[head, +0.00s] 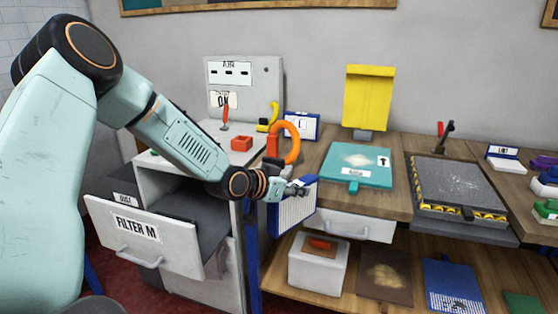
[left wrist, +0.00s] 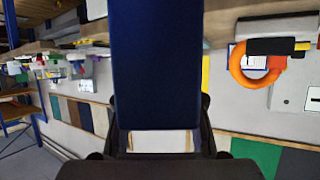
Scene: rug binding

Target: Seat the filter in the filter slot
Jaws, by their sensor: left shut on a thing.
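The filter (head: 294,210) is a flat panel with a blue frame and a pale ribbed face. It stands roughly upright at the front of the bench, right of the grey cabinet. My left gripper (head: 297,189) is shut on its upper edge. In the left wrist view the filter's dark blue side (left wrist: 155,65) runs up from between the fingers of my left gripper (left wrist: 160,138). A drawer labelled FILTER M (head: 138,229) is pulled out of the cabinet at left, with a dark interior. I cannot make out the filter slot itself. My right gripper is not in view.
An orange hose (head: 291,142) curves up behind the gripper. A teal panel (head: 357,166) lies on the wooden bench, with a dark grey tray (head: 455,185) to its right. A white bin (head: 318,264) stands on the lower shelf. Floor shows below the drawer.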

